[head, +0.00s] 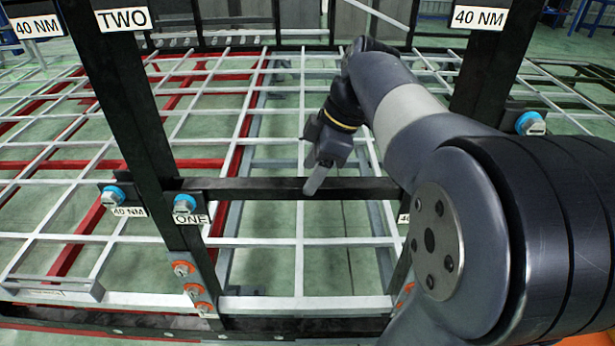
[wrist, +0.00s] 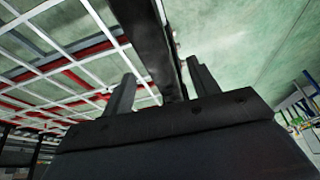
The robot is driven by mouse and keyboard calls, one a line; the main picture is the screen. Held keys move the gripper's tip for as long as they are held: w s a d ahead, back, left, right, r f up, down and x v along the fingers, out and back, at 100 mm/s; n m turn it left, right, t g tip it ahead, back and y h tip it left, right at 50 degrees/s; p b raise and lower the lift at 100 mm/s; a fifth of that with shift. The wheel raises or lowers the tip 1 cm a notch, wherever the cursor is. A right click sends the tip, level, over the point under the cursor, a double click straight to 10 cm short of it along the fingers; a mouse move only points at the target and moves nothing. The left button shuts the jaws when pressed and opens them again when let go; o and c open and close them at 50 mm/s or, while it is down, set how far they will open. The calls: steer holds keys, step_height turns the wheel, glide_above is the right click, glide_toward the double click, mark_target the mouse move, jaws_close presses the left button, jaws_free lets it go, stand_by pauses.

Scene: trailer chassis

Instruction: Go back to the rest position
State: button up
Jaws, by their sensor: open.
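My gripper (head: 318,178) shows in the head view near the middle of the picture, pointing down, beside or in front of the black crossbar (head: 262,189). I cannot tell how far apart they are. In the wrist view my gripper (wrist: 163,88) has its two fingers spread, with nothing between them that it holds. A dark beam (wrist: 143,38) passes behind the fingers there. My arm reaches in from the right of the head view and hides part of the right side of the frame.
Black uprights stand left (head: 122,95) and right (head: 482,62). Bolts with blue collars sit on the left bracket (head: 113,195), at the ONE label (head: 185,203) and on the right (head: 530,123). A white and red grid (head: 225,145) of bars spreads behind over a green floor.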

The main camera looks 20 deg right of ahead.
mark_target(305, 182)
steer(key=w+v, duration=0.1)
steer(key=v, duration=0.7)
steer(key=shift+s, duration=0.45)
steer(key=shift+a+f, duration=0.1)
steer(key=shift+f, duration=0.05)
steer(key=x, duration=1)
steer(key=shift+a+f, duration=0.15)
steer(key=shift+f, duration=0.2)
steer(key=shift+w+r, duration=0.1)
steer(key=shift+r, duration=0.15)
